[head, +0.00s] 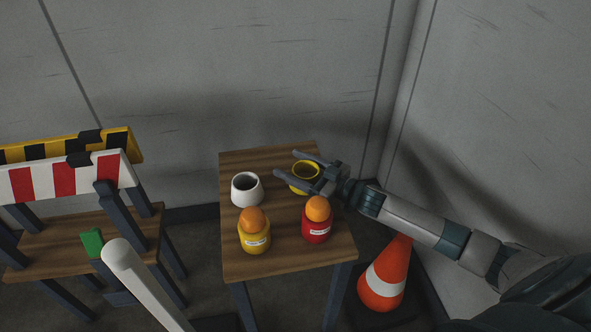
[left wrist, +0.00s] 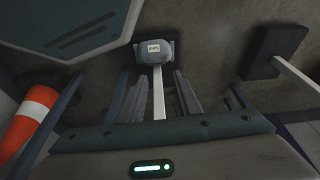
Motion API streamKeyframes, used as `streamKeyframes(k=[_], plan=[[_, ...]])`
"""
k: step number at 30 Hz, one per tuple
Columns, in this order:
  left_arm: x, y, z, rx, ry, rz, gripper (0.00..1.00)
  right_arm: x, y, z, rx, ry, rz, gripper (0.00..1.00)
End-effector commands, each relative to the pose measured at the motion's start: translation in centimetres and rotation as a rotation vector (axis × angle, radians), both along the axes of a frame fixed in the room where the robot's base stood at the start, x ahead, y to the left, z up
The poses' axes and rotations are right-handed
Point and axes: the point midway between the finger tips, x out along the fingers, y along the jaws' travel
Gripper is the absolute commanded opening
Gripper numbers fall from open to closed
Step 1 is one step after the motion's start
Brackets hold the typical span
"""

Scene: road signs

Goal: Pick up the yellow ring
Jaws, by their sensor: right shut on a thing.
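The yellow ring (head: 305,163) is at the back right of the small wooden table (head: 288,262) in the head view. It looks like a short round rim with a dark inside. My right gripper (head: 286,162) reaches in from the right with one finger on each side of it and is shut on it. The lower finger hides part of its front. Whether it touches the tabletop I cannot tell. My left gripper (left wrist: 158,92) shows in the left wrist view with its fingers apart and nothing between them up close.
A white cup (head: 247,194), a yellow jar (head: 254,240) and a red jar (head: 317,230), both topped with orange balls, stand on the table. A traffic cone (head: 386,277) stands at right. Striped barriers (head: 66,181) are at left. Walls close the back and right.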

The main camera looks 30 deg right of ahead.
Motion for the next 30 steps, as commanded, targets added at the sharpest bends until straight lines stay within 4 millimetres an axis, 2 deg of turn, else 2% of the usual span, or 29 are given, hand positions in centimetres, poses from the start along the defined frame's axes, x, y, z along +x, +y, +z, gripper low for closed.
streamKeyframes(k=[9,15,21,30], plan=[[-0.7,1.1,0.2,0.025,0.042,0.013,0.31,0.0,-0.1,5.3,-0.003,-0.003,0.001,0.43],[-0.5,1.2,-1.0,0.027,0.051,0.014,0.31,0.0,0.0,7.9,-0.001,-0.002,0.000,0.43],[0.2,0.9,-1.4,0.024,0.040,0.010,0.31,0.0,0.0,8.7,-0.001,0.000,0.000,0.43],[0.2,0.7,-1.4,0.021,0.041,0.008,0.31,0.0,0.0,8.7,-0.001,-0.001,0.000,0.43]])
